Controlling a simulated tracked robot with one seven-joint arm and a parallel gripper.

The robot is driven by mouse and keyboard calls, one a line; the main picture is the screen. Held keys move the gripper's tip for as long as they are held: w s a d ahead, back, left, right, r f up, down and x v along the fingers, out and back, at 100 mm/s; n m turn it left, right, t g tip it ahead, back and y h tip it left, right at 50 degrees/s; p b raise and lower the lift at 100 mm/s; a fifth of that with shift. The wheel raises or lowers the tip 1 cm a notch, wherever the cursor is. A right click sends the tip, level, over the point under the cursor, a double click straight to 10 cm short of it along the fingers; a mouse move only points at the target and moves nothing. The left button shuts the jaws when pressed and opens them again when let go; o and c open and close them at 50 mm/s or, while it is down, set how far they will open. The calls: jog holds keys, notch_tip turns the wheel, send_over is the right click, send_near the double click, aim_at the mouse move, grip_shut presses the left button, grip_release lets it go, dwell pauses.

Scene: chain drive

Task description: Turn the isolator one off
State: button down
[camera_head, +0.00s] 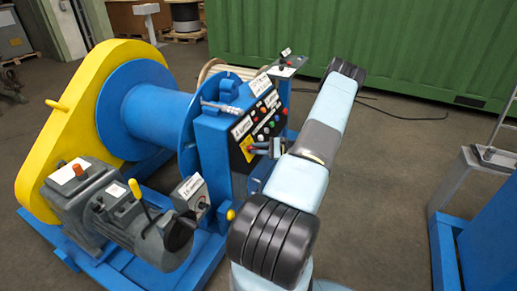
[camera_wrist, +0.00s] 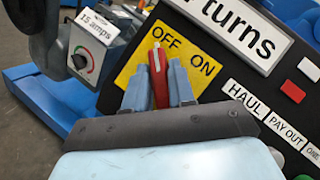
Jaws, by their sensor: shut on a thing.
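The isolator is a red handle (camera_wrist: 158,78) with a white line, on a yellow plate (camera_wrist: 128,70) marked OFF and ON. In the wrist view the handle's tip points up toward the OFF word, at its left part, away from ON on the right. My gripper (camera_wrist: 160,88) is shut on the red handle, with one blue-grey finger on each side. The handle's base is hidden behind my wrist.
The black panel (camera_head: 265,112) also carries coloured buttons and white labels, including HAUL and PAY OUT. A grey box (camera_head: 190,190) with a dial and a "15 amps" label is left of it. A yellow-guarded blue winch (camera_head: 75,115) stands behind.

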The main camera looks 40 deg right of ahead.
jog(key=shift+w+d+r, duration=0.1)
jog(key=shift+w+r, duration=0.05)
jog(key=c, duration=1)
grip_release()
jog(key=shift+c, duration=0.2)
jog(key=v, duration=1.3)
jog(key=shift+s+d, duration=0.25)
jog(key=shift+s, duration=0.1)
